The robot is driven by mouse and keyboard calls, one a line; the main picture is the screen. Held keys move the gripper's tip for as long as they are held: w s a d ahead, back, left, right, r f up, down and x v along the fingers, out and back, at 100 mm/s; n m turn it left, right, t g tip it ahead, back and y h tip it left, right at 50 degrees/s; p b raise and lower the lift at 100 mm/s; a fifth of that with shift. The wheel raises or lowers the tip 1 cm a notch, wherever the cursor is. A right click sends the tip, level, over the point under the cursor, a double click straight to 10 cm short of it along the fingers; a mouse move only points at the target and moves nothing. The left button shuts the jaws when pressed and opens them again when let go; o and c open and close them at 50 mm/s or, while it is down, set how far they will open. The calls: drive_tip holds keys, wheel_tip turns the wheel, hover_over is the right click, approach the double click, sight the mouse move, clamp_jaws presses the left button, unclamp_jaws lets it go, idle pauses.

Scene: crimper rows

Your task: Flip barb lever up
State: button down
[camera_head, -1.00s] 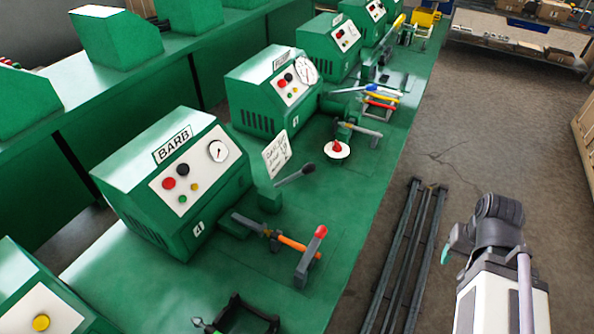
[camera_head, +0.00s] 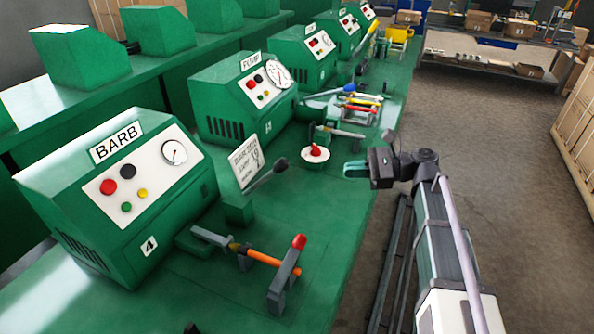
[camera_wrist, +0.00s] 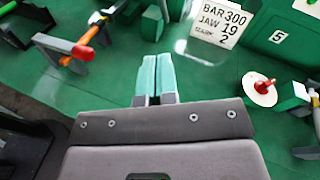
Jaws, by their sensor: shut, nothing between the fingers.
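The BARB machine (camera_head: 118,195) is a green box with a gauge and colored buttons at the left of the head view. In front of it, a dark lever with a rounded black end (camera_head: 266,174) slants up and right from a green block (camera_head: 238,209). Nearby, a grey clamp arm with a red tip (camera_head: 287,275) stands beside an orange rod (camera_head: 262,257); the red tip also shows at upper left in the wrist view (camera_wrist: 82,51). My gripper (camera_head: 354,170) is right of the lever, clear of it. Its teal fingers (camera_wrist: 156,76) are together and empty.
A white printed card (camera_head: 245,160) stands behind the lever. A red knob on a white dish (camera_head: 315,155) sits beyond it. Colored-handled tools (camera_head: 360,105) lie farther along the bench. The bench's right edge borders open floor (camera_head: 480,150).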

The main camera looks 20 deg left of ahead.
drive_tip(key=shift+a+f, duration=0.1)
drive_tip(key=s+r+x, duration=0.1)
drive_tip(key=r+x, duration=0.1)
drive_tip(key=x, duration=1)
drive_tip(key=shift+a+r+p, duration=0.3)
drive_tip(key=shift+a+p, duration=0.05)
drive_tip(key=shift+a, duration=0.05)
